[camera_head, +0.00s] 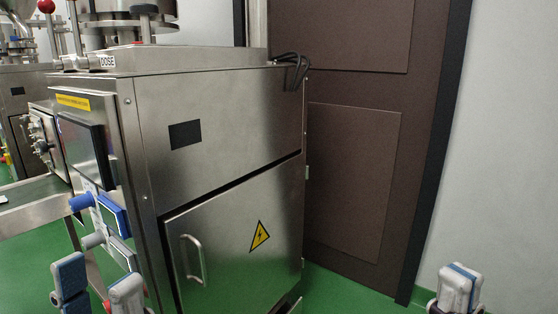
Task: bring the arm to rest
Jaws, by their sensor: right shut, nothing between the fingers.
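My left gripper (98,288) is at the bottom left, in front of the steel machine's left edge. Its two blue-and-grey fingers stand apart, with nothing seen between them. My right gripper (457,286) is at the bottom right, in front of the pale wall. Its fingers are together and it is empty. The lower parts of both grippers and both arms are cut off by the bottom edge of the picture.
A steel machine cabinet (225,120) with a handle (192,259) fills the left and middle. Blue and grey fittings (113,213) stick out at its left side. A brown door (352,180) stands behind. Green floor (345,292) shows between the cabinet and my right gripper.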

